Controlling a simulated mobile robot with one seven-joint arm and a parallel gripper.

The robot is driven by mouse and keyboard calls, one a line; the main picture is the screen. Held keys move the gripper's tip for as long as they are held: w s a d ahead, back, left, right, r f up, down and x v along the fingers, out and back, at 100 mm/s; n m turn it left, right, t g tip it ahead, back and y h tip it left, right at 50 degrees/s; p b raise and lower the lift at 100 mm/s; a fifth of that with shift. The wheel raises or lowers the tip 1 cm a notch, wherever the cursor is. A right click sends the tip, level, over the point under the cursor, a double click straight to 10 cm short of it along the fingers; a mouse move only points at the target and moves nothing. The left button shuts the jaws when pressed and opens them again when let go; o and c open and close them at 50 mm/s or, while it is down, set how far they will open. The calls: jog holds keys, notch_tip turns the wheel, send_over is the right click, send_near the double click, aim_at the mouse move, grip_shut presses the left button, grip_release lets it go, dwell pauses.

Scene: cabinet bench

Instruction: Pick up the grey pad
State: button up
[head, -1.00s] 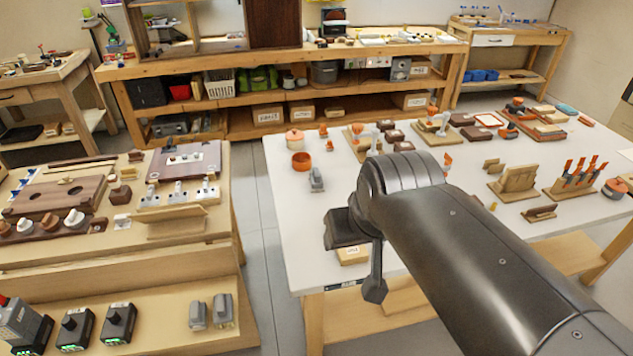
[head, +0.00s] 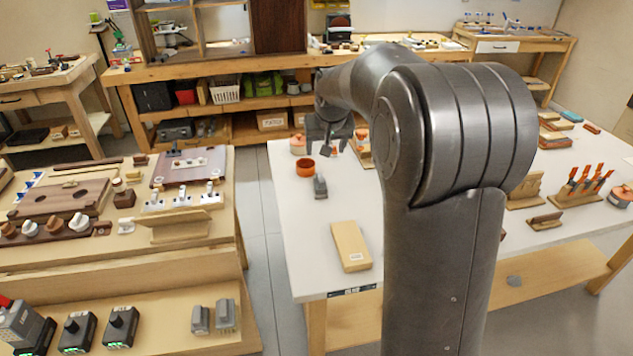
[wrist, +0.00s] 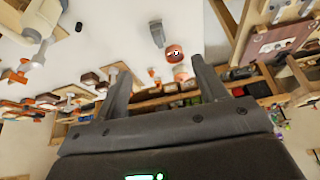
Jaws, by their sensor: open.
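A small grey block-like piece (head: 320,186) lies on the white table near its left edge, just in front of an orange cup (head: 305,168). It looks most like the grey pad, though I cannot be sure. It also shows in the wrist view (wrist: 157,34), beyond my fingertips and beside the orange cup (wrist: 174,52). My gripper (head: 327,148) is open and empty, above the far left part of the table. In the wrist view my gripper (wrist: 159,68) has its two fingers wide apart, with nothing between them.
A tan box (head: 351,246) lies on the white table's (head: 310,265) front left part. Two similar grey pieces (head: 212,317) lie on the left bench's lower shelf. My arm hides much of the table's middle.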

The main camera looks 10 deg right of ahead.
send_near(321, 178)
jog(key=x, duration=0.4)
jog(key=shift+w+a+f, duration=0.15)
jog(key=shift+w+a, duration=0.05)
jog(key=shift+a, duration=0.05)
jog(key=shift+x, duration=3.25)
jog(key=shift+s+d, duration=0.2)
jog(key=shift+c, duration=0.2)
jog(key=c, duration=1)
